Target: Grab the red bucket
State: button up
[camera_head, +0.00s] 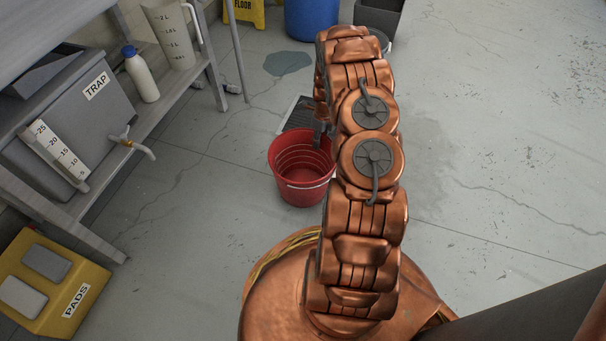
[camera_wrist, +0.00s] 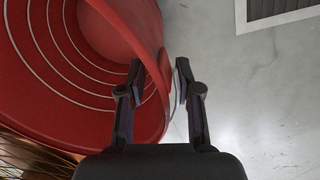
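The red bucket (camera_head: 298,194) stands upright on the concrete floor, open at the top, with pale ring lines inside and a thin handle at its front. In the wrist view the bucket (camera_wrist: 110,30) fills the left side. My gripper (camera_wrist: 160,73) has its two dark fingers apart at the rim. The left finger overlaps the bucket's inside and the right finger is on the outer side, with the rim between them. I cannot tell whether either finger touches it. In the head view my copper arm hides most of the gripper.
A floor drain grate (camera_head: 299,114) lies behind the bucket. A metal shelf (camera_head: 190,92) with a grey trap box (camera_head: 85,95), white bottle (camera_head: 141,75) and jug (camera_head: 172,40) stands left. A yellow pads box (camera_head: 50,285) is front left. The floor right is clear.

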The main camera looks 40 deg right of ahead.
grip_shut()
jog(key=shift+r, duration=0.1)
dwell(0.6)
